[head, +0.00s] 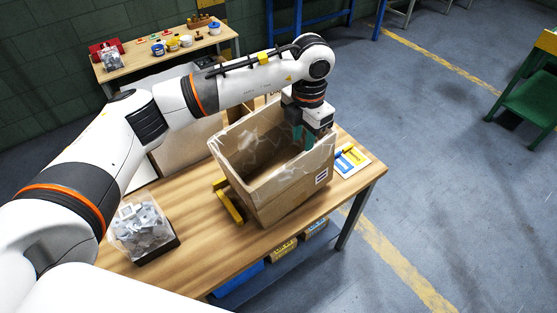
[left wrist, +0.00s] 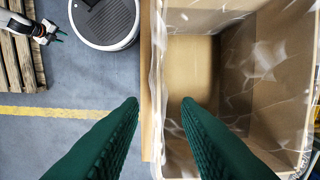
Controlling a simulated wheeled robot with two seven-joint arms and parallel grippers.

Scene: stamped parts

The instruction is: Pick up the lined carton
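The lined carton (head: 285,190) is an open brown box with a clear, crinkled liner over its rim and inner walls. It stands on the wooden table. My left gripper (head: 304,138) points down at the carton's far right wall. In the left wrist view, my left gripper (left wrist: 160,103) has its green fingers apart, one on each side of the carton's wall (left wrist: 157,60). The inside of the carton (left wrist: 193,75) looks empty where it shows. My right gripper (left wrist: 58,33) shows small at the upper left of the left wrist view, its fingers apart and empty.
A clear bag of grey metal parts (head: 141,228) sits at the table's left. A yellow bracket (head: 228,203) is beside the carton. A blue, yellow and white card (head: 350,160) lies to its right. Bins (head: 283,250) sit below. Another table (head: 140,60) stands behind.

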